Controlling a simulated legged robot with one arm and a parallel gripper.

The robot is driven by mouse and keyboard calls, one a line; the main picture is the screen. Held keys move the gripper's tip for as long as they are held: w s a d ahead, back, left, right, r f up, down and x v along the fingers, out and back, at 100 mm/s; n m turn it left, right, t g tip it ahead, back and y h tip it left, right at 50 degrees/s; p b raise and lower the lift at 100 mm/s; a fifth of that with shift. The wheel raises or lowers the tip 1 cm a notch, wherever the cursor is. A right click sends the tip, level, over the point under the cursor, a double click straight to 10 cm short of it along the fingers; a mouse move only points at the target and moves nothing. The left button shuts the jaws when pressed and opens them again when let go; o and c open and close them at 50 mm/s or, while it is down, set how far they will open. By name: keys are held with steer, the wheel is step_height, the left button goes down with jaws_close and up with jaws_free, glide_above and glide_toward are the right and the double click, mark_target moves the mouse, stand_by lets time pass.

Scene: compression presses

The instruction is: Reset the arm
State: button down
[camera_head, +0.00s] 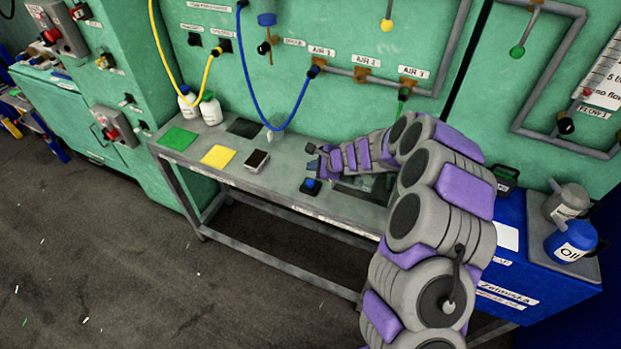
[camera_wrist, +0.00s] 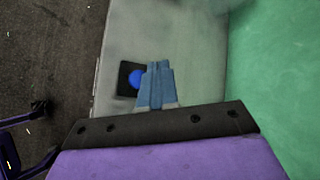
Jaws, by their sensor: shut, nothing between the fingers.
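My arm, purple and grey, rises from the bottom right in the head view and bends left over the grey workbench (camera_head: 222,146). My gripper (camera_head: 312,149) is above the bench, in front of the green wall. In the wrist view my gripper (camera_wrist: 158,68) shows its blue-grey fingers closed together with nothing between them. A blue button on a black base (camera_wrist: 131,79) lies below and just left of the fingertips; the button also shows in the head view (camera_head: 310,184). I cannot tell the exact height of the fingers above the bench.
Green and yellow squares (camera_head: 218,156) and a dark box (camera_head: 257,161) lie on the bench. White bottles (camera_head: 210,109) stand at its back left. A blue hose (camera_head: 247,75) hangs from the wall. A blue cabinet (camera_head: 540,262) with an oil can (camera_head: 571,243) stands right.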

steer(key=shift+r+p, duration=0.3)
steer(key=shift+r, duration=0.35)
steer(key=shift+s+a+f, duration=0.1)
steer(key=shift+a+f, duration=0.05)
steer(key=s+a+r+n+g+y, duration=0.15)
steer(key=s+r+n+g, duration=0.25)
steer(key=s+r+n, duration=1.1)
steer(key=s+d+r+g+h, duration=0.1)
steer(key=s+d+h, duration=0.2)
steer(key=s+d, duration=0.3)
steer(key=s+d+r+n+g+h, duration=0.1)
steer(key=s+d, duration=0.6)
steer(key=s, duration=1)
steer(key=s+d+r+g+h, duration=0.1)
steer(key=s+d+r+h, duration=0.1)
steer(key=s+d+h, duration=0.2)
steer(key=s+d, duration=0.3)
steer(key=s, duration=0.4)
steer(key=shift+s+n+g+h, duration=0.15)
steer(key=shift+n+g+h, duration=0.15)
steer(key=shift+n+h, duration=0.1)
steer(key=shift+r, duration=0.1)
